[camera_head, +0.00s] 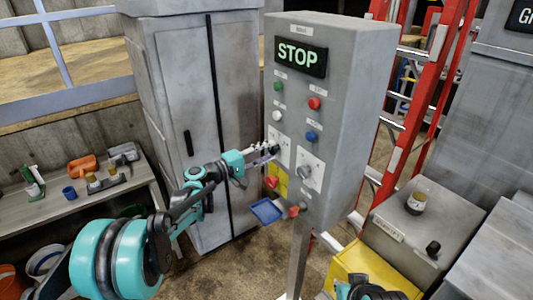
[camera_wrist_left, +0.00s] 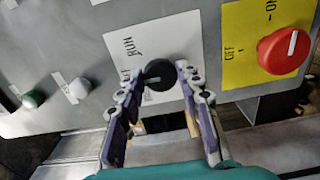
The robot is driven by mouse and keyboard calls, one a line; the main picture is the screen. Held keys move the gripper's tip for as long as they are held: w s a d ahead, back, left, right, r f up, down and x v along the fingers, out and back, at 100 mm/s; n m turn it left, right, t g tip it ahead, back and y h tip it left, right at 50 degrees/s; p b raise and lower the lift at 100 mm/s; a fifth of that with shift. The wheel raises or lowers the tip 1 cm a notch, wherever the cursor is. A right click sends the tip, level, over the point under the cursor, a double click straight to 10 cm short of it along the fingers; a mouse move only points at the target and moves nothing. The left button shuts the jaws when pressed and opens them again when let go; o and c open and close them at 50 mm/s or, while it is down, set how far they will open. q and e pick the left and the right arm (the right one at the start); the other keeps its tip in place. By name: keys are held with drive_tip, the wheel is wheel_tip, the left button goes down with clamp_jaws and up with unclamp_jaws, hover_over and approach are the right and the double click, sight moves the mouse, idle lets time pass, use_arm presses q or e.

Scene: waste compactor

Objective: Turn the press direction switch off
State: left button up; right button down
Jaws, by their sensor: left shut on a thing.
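The grey control panel (camera_head: 345,100) stands upright with several buttons and turn switches. My left gripper (camera_head: 268,150) is at the white switch plate on its left side. In the left wrist view my left gripper (camera_wrist_left: 168,88) has its two purple-lined fingers either side of a black knob (camera_wrist_left: 159,74), shut on it. A second switch (camera_head: 303,172) sits on another white plate to the right. Part of my right arm (camera_head: 368,291) shows at the bottom edge; its fingers are unclear.
A red switch (camera_wrist_left: 284,52) on a yellow OFF/ON plate is close beside my left gripper. The display (camera_head: 300,57) reads STOP. A blue tray-like piece (camera_head: 266,211) sticks out below the panel. A red ladder (camera_head: 425,90) stands behind, and a grey cabinet (camera_head: 190,90) at left.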

idle(0.4)
use_arm(q)
drive_tip(key=o, duration=1.2)
drive_tip(key=shift+c, duration=0.2)
drive_tip(key=v, duration=1.2)
